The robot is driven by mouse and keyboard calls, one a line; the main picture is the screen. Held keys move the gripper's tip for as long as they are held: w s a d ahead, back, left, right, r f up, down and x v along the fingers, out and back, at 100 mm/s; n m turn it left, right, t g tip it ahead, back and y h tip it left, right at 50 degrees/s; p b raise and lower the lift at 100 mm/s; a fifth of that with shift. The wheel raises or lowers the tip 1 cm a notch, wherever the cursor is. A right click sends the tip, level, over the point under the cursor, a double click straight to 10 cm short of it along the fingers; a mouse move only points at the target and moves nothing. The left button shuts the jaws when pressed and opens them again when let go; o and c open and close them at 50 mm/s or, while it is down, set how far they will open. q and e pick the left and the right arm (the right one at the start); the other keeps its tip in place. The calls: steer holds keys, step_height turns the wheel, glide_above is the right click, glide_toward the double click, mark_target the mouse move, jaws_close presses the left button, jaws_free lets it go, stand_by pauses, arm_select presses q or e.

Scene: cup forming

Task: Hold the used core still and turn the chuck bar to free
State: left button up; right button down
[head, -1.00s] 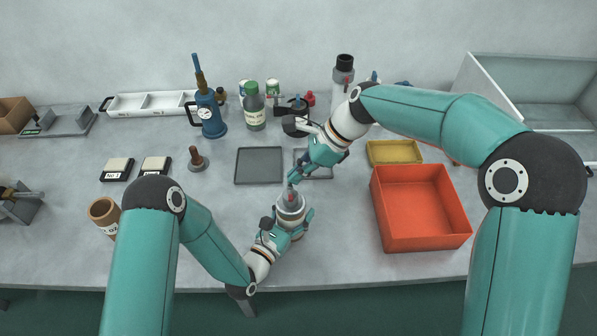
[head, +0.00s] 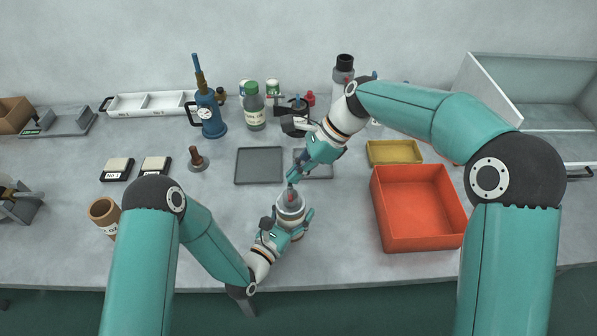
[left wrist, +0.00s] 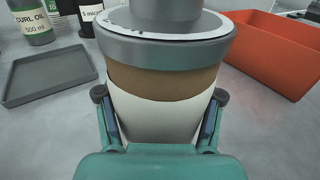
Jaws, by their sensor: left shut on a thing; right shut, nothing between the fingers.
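The used core (head: 289,212) stands on the table front, a rounded body with a grey top and a small red part on it. In the left wrist view it shows a grey collar, a brown band and a white band (left wrist: 165,115). My left gripper (head: 291,226) is shut around its lower part, one finger on each side; the fingers also show in the left wrist view (left wrist: 160,120). My right gripper (head: 291,182) is shut and empty, its tips at the back edge of the core's top. I cannot make out the chuck bar or whether the tips touch it.
An orange-red bin (head: 418,240) stands to the right, with a yellow tray (head: 395,152) behind it. A dark grey tray (head: 259,166) lies behind the core. A green-capped bottle (head: 254,110) and a blue pump (head: 210,118) stand further back. A brown cup (head: 103,211) is at left.

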steer(key=shift+a+n+g, duration=0.15)
steer(key=shift+n+g, duration=0.15)
steer(key=shift+n, duration=0.3)
steer(key=n, duration=0.1)
steer(key=n+g, duration=0.1)
steer(key=n+g+h, duration=0.1)
steer(key=shift+w+a+n, duration=0.25)
steer(key=shift+a+n, duration=0.05)
steer(key=shift+a, duration=0.4)
stand_by(0.4)
steer(key=shift+s+d, duration=0.1)
stand_by(0.6)
